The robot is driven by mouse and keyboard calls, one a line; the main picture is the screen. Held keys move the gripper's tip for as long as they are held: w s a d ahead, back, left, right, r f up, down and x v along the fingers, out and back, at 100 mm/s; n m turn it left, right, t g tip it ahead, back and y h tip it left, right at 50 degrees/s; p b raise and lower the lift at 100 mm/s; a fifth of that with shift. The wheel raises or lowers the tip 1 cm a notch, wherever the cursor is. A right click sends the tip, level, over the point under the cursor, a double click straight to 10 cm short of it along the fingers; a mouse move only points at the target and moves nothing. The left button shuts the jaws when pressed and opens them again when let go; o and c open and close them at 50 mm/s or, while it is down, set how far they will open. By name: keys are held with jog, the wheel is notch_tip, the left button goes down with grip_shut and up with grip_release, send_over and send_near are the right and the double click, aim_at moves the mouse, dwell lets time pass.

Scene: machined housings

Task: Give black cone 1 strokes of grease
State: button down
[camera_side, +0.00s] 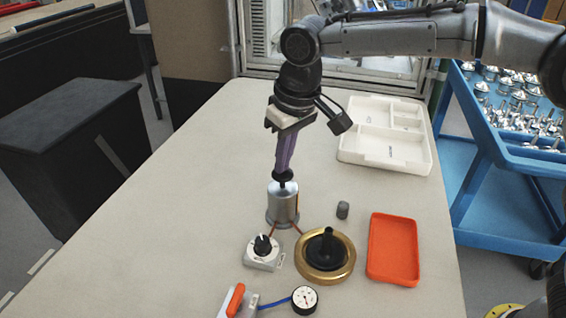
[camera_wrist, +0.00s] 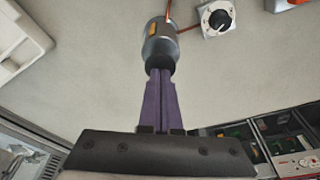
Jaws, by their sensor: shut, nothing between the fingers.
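A black cone (camera_side: 327,248) stands upright in a round brass ring (camera_side: 347,268), right of the silver cylinder (camera_side: 283,204). The cylinder has a black knob (camera_side: 283,176) on a short stem on top. Thin copper-coloured lines run from its foot toward the brass ring and a white dial box (camera_side: 263,257). My gripper (camera_side: 283,170) has purple fingers, shut and pointing down at the knob; they look to be at or touching its top. The wrist view shows the shut fingertips (camera_wrist: 160,72) over the knob, with the cylinder (camera_wrist: 160,43) beyond. The black cone is not in the wrist view.
An orange tray (camera_side: 394,250) lies right of the brass ring, and a small grey cylinder (camera_side: 343,210) stands behind it. A round gauge (camera_side: 304,299) and an orange-handled part (camera_side: 236,299) are in front. A white compartment tray (camera_side: 387,151) is at the back right. The table's left is clear.

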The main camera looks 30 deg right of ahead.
jog(key=shift+f, duration=0.5)
jog(key=shift+r, duration=0.1)
jog(key=shift+w+v, duration=0.2)
jog(key=shift+v, duration=0.7)
jog(key=shift+w+v, duration=0.2)
jog(key=shift+v, duration=0.7)
jog(key=shift+a+r, duration=0.1)
jog(key=shift+r, duration=0.1)
jog(key=v, duration=0.3)
jog(key=shift+w+r, duration=0.3)
jog(key=shift+r, duration=0.2)
